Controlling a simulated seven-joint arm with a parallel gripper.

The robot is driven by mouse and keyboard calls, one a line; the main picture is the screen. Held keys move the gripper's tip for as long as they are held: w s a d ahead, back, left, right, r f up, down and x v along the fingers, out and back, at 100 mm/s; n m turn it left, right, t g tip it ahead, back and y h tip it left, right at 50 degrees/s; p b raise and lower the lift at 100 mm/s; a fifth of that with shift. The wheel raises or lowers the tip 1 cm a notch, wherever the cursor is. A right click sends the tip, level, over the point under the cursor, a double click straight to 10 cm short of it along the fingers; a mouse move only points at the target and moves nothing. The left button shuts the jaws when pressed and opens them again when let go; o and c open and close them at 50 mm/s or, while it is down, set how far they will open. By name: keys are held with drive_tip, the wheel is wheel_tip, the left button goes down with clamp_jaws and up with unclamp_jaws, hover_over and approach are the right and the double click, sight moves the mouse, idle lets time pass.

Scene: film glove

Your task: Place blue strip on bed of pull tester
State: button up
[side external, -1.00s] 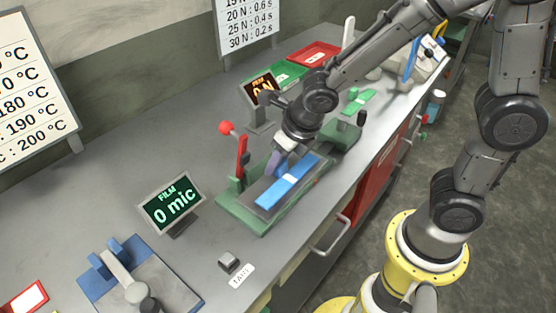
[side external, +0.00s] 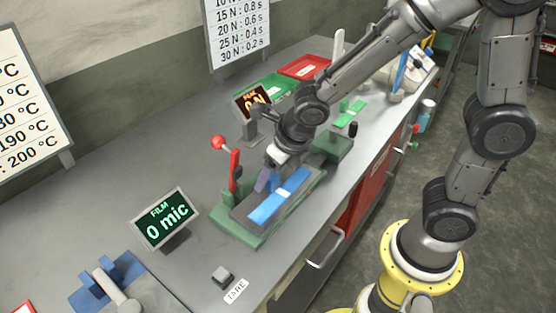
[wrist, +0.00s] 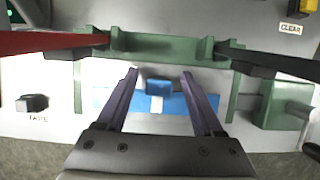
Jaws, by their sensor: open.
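The blue strip (side external: 265,208) lies flat on the grey bed (side external: 243,212) of a green-based device with a red-knobbed lever (side external: 234,172). The strip has a white band across its middle, which also shows in the wrist view (wrist: 178,104) with a raised blue block (wrist: 158,87) at its far edge. My gripper (side external: 267,179) is low over the strip. In the wrist view my gripper (wrist: 158,74) is open, with one purple finger on each side of the block and white band. A gap shows between each finger and the block. I cannot tell whether the fingertips touch the strip.
A lit "0 mic" display (side external: 165,219) stands left of the device. Another green device (side external: 335,147), an orange-lit display (side external: 252,102), and red (side external: 305,66) and green (side external: 277,88) trays are farther back. A tare button (side external: 223,275) sits near the front edge.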

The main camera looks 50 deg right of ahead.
sight(287, 195)
drive_tip(key=v, duration=1.1)
drive_tip(key=s+d+m, duration=0.2)
drive_tip(key=s+m, duration=0.2)
drive_tip(key=m, duration=0.8)
drive_tip(key=s+d+r+m, duration=0.1)
drive_tip(key=s+d+m, duration=0.2)
drive_tip(key=m, duration=0.9)
drive_tip(key=s+d+m+t, duration=0.1)
drive_tip(key=s+d+m, duration=0.2)
drive_tip(key=m, duration=0.9)
drive_tip(key=s, duration=0.3)
drive_tip(key=shift+r, duration=0.4)
